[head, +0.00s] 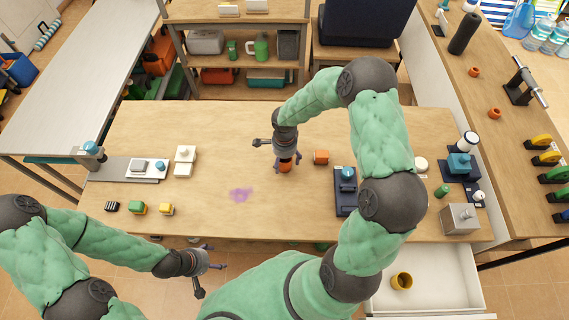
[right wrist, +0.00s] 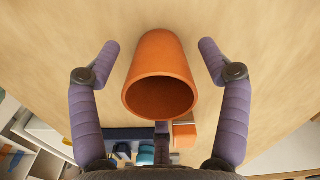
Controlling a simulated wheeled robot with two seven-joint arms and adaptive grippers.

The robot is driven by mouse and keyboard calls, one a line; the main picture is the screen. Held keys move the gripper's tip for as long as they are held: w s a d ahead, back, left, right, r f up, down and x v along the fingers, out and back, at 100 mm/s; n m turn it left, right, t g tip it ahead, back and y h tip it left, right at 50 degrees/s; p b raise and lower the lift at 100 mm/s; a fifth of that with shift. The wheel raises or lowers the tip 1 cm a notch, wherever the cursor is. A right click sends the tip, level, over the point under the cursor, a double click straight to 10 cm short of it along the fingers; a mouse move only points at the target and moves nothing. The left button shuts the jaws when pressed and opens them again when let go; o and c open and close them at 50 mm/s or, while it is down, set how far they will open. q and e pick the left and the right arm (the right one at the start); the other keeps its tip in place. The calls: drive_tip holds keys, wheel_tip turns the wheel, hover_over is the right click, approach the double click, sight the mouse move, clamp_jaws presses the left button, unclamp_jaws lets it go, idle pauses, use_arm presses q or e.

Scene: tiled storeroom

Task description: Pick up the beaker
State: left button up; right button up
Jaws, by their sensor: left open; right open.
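The beaker is an orange, open-topped cup (head: 286,167) on the wooden table, partly hidden under my right gripper in the head view. In the right wrist view the beaker (right wrist: 160,62) is large and central, its open mouth facing the camera. My right gripper (head: 279,151) is open above it. In the right wrist view the two purple-grey fingers of this gripper (right wrist: 159,50) stand on either side of the beaker, with a visible gap on each side. My left gripper (head: 211,279) is open and empty near the table's front edge, far from the beaker.
An orange block (head: 321,157) sits just right of the beaker, and a dark blue device (head: 346,198) stands further right. White blocks (head: 184,160) and small coloured blocks (head: 137,208) lie at left. A drawer (head: 440,290) at front right is open. The table left of the beaker is mostly clear.

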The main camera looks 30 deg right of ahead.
drive_tip(key=shift+f, duration=0.75)
drive_tip(key=shift+r, duration=0.1)
drive_tip(key=c, duration=1.2)
drive_tip(key=shift+o, duration=0.2)
